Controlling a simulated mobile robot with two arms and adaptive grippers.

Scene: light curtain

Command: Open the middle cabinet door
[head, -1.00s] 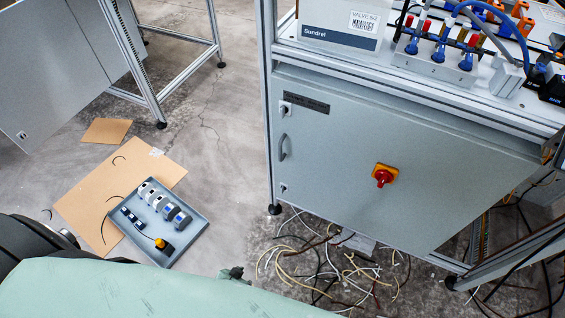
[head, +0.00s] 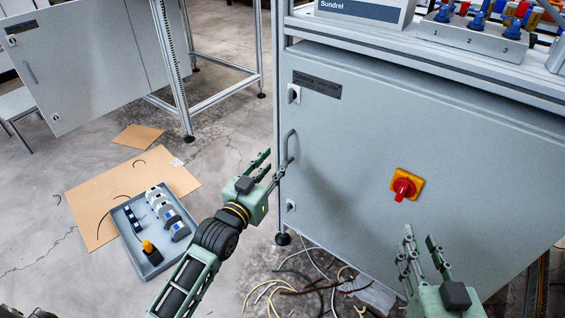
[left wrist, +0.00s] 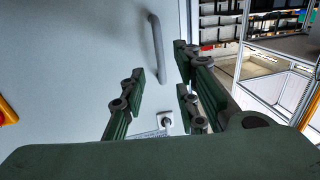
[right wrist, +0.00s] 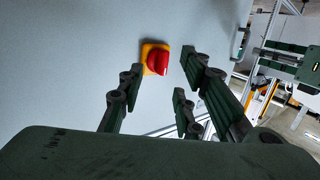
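The grey cabinet door (head: 350,160) is closed, with a dark label plate at its upper left. Its curved handle (head: 289,146) is at the left edge, between two small locks. My left gripper (head: 272,165) is open beside the handle; in the left wrist view the handle (left wrist: 156,45) stands beyond and between the open fingers, which do not close on it. My right gripper (head: 422,250) is open and empty in front of the door, below the red rotary switch (head: 403,188). The switch on its yellow plate (right wrist: 156,60) also shows ahead of the fingers in the right wrist view.
Loose cables (head: 310,290) lie on the floor below the cabinet. A grey tray (head: 153,262) with small parts sits on cardboard (head: 90,190) at left. Another grey cabinet (head: 75,70) stands behind. A worktop with valves (head: 475,35) is above the door.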

